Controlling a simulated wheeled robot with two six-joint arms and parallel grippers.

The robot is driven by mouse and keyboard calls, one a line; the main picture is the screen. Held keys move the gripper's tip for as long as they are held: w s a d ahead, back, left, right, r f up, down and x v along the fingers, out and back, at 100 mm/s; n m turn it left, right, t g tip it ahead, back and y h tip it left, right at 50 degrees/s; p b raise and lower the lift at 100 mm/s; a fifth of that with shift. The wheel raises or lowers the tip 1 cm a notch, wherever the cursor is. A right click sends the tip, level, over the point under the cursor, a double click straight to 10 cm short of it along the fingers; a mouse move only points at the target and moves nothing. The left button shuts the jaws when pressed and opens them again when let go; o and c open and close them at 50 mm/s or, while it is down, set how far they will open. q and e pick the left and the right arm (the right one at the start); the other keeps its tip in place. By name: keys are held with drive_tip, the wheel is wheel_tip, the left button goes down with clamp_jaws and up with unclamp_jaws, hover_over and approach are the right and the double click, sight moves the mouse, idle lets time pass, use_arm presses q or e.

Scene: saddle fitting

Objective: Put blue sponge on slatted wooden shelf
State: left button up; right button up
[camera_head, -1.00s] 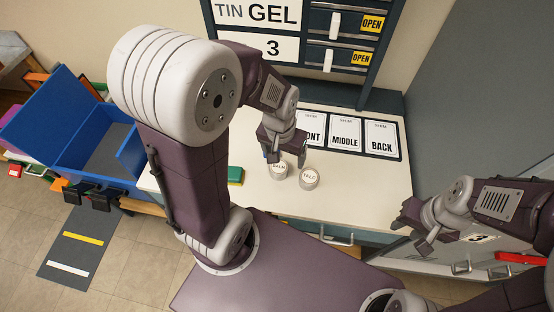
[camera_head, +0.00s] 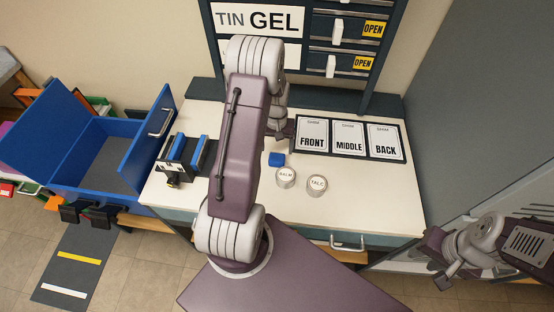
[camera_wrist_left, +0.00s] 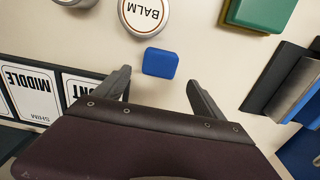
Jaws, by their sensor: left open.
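The blue sponge (camera_head: 276,159) is a small blue block on the white tabletop, behind the BALM tin (camera_head: 286,177). In the left wrist view the blue sponge (camera_wrist_left: 160,62) lies just beyond the fingertips, between their lines. My left gripper (camera_wrist_left: 159,78) is open and empty. In the head view its arm hides much of it. My right gripper (camera_head: 438,262) is off the table's right side, its fingers apart and empty. A strip of wood (camera_head: 152,222) shows low under the table's left side; I cannot tell whether it is the slatted shelf.
A TALC tin (camera_head: 318,186) stands right of BALM. FRONT, MIDDLE and BACK cards (camera_head: 348,138) lie in a dark tray behind. A dark rack with blue pieces (camera_head: 200,152) is at left. A green block (camera_wrist_left: 260,12) shows in the wrist view. A blue open bin (camera_head: 127,128) stands left.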

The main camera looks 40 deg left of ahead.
sight(277, 154)
use_arm(q)
drive_tip(key=shift+w+f, duration=0.1)
drive_tip(key=shift+f, duration=0.05)
drive_tip(key=f, duration=0.4)
drive_tip(key=shift+d+f+p, duration=0.2)
drive_tip(key=shift+f+p, duration=0.1)
drive_tip(key=shift+p, duration=0.1)
drive_tip(key=shift+f, duration=0.3)
drive_tip(key=shift+r, duration=0.1)
drive_tip(key=c, duration=1.6)
drive_tip(key=shift+o, duration=0.2)
drive_tip(key=shift+r, duration=0.35)
drive_tip(key=r, duration=0.2)
drive_tip(key=d+r, duration=0.1)
drive_tip(key=r, duration=0.1)
drive_tip(key=shift+w+b, duration=0.15)
drive_tip(key=shift+b, duration=0.25)
drive_tip(key=d+r, duration=0.2)
drive_tip(key=d, duration=0.1)
drive_tip(key=w+d+r, duration=0.1)
drive_tip(key=d+r, duration=0.1)
drive_tip(key=d, duration=0.2)
drive_tip(key=w+d+r+b, duration=0.1)
drive_tip(key=d+r, duration=0.1)
drive_tip(key=d, duration=0.1)
drive_tip(key=shift+w+d+r, duration=0.15)
